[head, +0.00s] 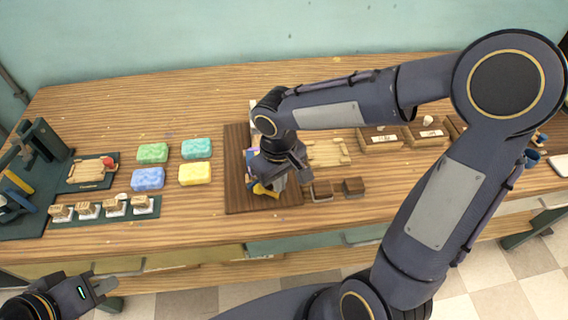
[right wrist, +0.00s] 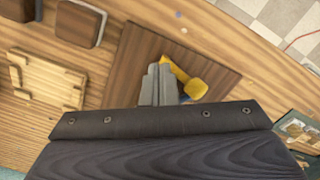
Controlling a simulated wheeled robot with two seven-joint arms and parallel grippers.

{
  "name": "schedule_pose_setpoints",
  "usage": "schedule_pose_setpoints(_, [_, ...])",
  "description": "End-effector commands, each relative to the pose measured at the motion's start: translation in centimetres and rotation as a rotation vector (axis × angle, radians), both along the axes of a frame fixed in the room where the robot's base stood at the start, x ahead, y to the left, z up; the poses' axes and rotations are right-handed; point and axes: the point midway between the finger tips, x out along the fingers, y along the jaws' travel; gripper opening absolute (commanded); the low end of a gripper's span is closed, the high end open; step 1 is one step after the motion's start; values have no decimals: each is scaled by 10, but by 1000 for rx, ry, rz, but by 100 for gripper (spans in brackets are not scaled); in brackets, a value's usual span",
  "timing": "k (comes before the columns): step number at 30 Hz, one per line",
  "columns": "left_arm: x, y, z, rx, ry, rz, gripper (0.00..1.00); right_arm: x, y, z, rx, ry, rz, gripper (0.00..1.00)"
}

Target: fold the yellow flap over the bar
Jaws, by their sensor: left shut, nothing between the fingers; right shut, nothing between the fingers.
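The yellow flap (head: 262,190) shows beneath my right gripper on a dark brown board (head: 235,195) in the head view. In the right wrist view the yellow flap (right wrist: 196,88) lies just right of the fingers, with a rounded end. My right gripper (right wrist: 160,66) is shut and empty, close over the board; I cannot tell if it touches the flap. In the head view my right gripper (head: 285,178) covers most of the work area. The bar is hidden behind it. My left gripper (head: 104,287) is shut and empty at the bottom left, off the table's front edge.
Green (head: 152,153), teal (head: 197,148), blue (head: 148,179) and yellow (head: 195,173) blocks lie left of the board. A dark rack (head: 40,150) stands far left. Two small brown blocks (head: 353,186) and a wooden tray (head: 328,153) are right of the board.

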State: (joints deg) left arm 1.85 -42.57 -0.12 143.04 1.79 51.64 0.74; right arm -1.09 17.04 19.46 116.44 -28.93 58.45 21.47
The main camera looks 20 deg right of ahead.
Motion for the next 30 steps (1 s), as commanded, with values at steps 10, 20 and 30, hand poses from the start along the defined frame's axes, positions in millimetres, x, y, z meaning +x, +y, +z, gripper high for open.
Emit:
schedule_pose_setpoints(10, [0,0,28,0,0,0,0,0,-3,34,1,-3,-1,0])
schedule_pose_setpoints(20, [0,0,50,0,0,0,0,-1,-6,61,0,-4,1,0])
schedule_pose_setpoints(30, [0,0,55,0,0,0,0,-1,-7,67,1,-3,1,0])
